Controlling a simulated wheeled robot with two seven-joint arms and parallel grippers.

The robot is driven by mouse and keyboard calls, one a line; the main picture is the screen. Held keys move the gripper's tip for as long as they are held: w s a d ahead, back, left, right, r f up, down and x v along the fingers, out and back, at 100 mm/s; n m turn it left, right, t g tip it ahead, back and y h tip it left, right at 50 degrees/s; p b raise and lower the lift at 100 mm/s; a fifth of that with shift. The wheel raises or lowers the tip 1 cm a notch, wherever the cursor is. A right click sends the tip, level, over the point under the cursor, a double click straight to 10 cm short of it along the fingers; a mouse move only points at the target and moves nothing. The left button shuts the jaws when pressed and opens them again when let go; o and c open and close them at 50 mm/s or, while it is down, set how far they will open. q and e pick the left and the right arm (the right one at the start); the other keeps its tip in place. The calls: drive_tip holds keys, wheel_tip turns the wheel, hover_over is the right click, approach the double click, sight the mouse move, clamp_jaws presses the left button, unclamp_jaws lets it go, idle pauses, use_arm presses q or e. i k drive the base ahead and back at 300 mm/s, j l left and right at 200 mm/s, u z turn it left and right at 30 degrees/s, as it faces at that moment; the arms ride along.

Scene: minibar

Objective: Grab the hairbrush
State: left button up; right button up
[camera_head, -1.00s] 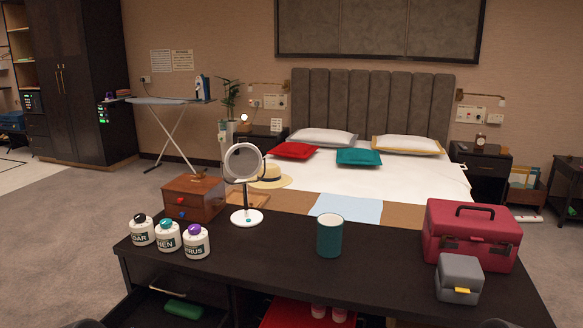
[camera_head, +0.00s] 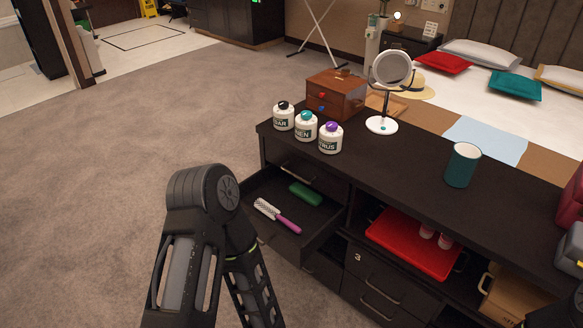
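The hairbrush (camera_head: 284,221) has a purple-pink handle and a pale bristled head. It lies in an open dark drawer (camera_head: 325,222) at the left end of the black cabinet. A green case-like item (camera_head: 305,194) lies behind it in the same drawer. My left arm stands in the lower middle, bent just left of and in front of the drawer. Its gripper is out of frame below, and my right gripper is not in view.
On the cabinet top (camera_head: 413,172) stand several labelled bottles (camera_head: 305,127), a wooden box (camera_head: 336,94), a round mirror (camera_head: 391,68) and a teal cup (camera_head: 462,165). A red tray (camera_head: 412,243) sits on an open shelf. Carpet left of the cabinet is clear.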

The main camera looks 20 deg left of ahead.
sight(268, 210)
drive_tip(key=u, duration=1.05)
drive_tip(key=i, duration=0.45)
drive_tip(key=i+z, duration=0.15)
drive_tip(key=i, duration=0.3)
drive_tip(key=z, duration=1)
